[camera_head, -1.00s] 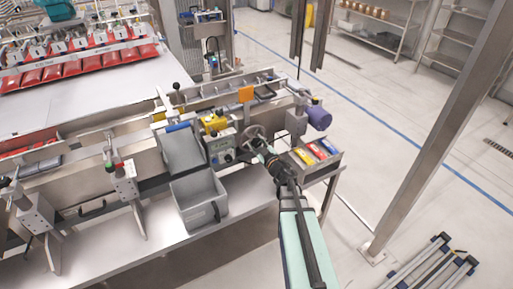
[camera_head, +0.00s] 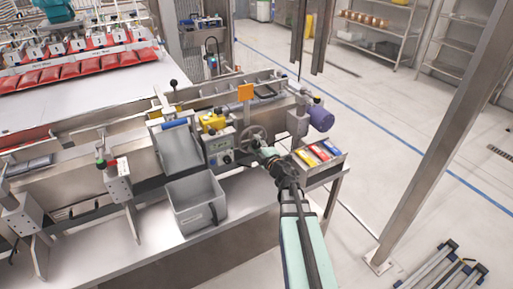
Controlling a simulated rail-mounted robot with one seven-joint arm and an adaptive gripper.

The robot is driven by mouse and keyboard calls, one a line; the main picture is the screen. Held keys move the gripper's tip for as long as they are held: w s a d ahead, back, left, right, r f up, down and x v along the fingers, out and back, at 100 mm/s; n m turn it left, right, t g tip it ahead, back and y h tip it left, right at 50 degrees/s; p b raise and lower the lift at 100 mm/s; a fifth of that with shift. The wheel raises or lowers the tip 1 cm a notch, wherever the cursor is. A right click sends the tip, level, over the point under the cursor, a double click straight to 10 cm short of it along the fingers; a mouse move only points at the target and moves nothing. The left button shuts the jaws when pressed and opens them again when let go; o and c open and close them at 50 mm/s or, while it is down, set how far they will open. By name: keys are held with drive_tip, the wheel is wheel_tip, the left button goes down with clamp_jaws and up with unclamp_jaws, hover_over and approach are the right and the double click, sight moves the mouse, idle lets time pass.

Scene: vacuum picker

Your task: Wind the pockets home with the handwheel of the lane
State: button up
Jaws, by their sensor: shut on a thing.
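The lane's grey handwheel (camera_head: 251,138) is on the front of the machine, right of a control box (camera_head: 219,145) with small knobs. My gripper (camera_head: 261,150) is at the lower right part of the handwheel and shut on it. The fingertips are small and partly hidden by my own arm, so the exact grip on the rim or handle does not show. The lane (camera_head: 205,105) is a long metal channel running from the left up to the right. Red pouches (camera_head: 75,71) lie in a row under the picker heads at the back left.
A grey bin (camera_head: 196,203) stands on the lower shelf, left of my arm. A tray with coloured packs (camera_head: 319,154) and a purple motor (camera_head: 321,119) are to the right. A steel post (camera_head: 440,130) rises at the right, with open floor between.

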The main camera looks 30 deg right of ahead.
drive_tip(key=shift+w+r+n, duration=0.1)
drive_tip(key=shift+n, duration=0.3)
drive_tip(key=o, duration=1.1)
drive_tip(key=shift+o, duration=0.2)
drive_tip(key=s, duration=0.7)
drive_tip(key=shift+s+d, duration=0.2)
drive_tip(key=shift+s, duration=0.1)
